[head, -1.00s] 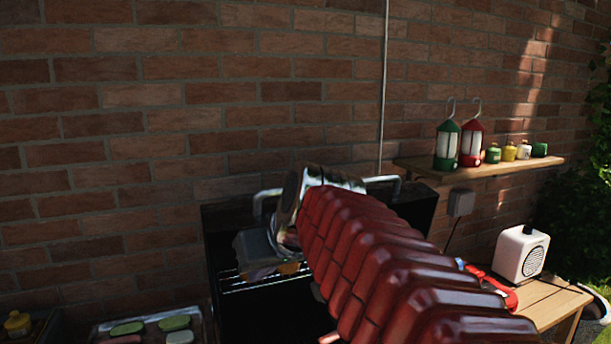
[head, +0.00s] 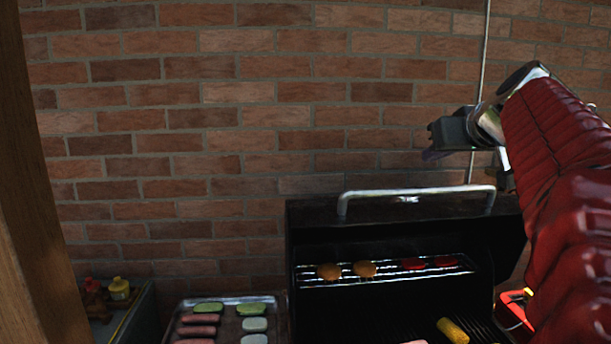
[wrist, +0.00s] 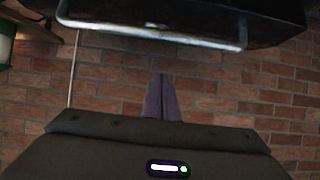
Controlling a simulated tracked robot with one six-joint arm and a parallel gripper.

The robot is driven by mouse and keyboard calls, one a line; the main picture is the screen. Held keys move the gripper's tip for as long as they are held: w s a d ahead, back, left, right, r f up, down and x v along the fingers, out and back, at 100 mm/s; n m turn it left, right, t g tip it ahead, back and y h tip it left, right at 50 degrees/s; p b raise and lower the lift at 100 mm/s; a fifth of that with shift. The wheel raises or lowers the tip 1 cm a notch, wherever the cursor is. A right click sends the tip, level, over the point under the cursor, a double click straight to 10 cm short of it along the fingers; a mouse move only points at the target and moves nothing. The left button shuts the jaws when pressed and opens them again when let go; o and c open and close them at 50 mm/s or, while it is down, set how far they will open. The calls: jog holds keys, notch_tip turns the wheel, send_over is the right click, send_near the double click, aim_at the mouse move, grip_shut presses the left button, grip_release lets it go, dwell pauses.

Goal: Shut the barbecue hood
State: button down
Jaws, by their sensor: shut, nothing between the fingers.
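The black barbecue hood (head: 310,225) stands open in the head view, tipped back near the brick wall. Its silver handle (head: 415,192) runs along the top edge. In the wrist view the hood (wrist: 200,14) fills the top of the picture, with its handle (wrist: 150,34) along the edge. My gripper (head: 428,155) is above the right part of the handle, apart from it. In the wrist view its dark fingers (wrist: 162,92) are together and empty, pointing toward the handle, with brick wall behind them.
Food lies on the raised rack (head: 385,275), and a corn cob (head: 453,331) is on the grill below. A tray of food (head: 172,322) and sauce bottles (head: 118,288) stand to the left. A wooden post (head: 40,200) stands at the far left.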

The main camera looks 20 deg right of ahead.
send_over(415, 190)
jog(key=w+d, duration=0.1)
jog(key=w, duration=0.2)
notch_tip(415, 190, down, 5)
jog(key=shift+s+a+f, duration=0.15)
jog(key=shift+s+f, duration=0.45)
jog(key=shift+s, duration=0.15)
jog(key=shift+s+a+f, duration=0.15)
jog(key=shift+s+f, duration=0.4)
jog(key=shift+s, duration=0.15)
jog(key=shift+s+a, duration=0.1)
jog(key=shift+a, duration=0.05)
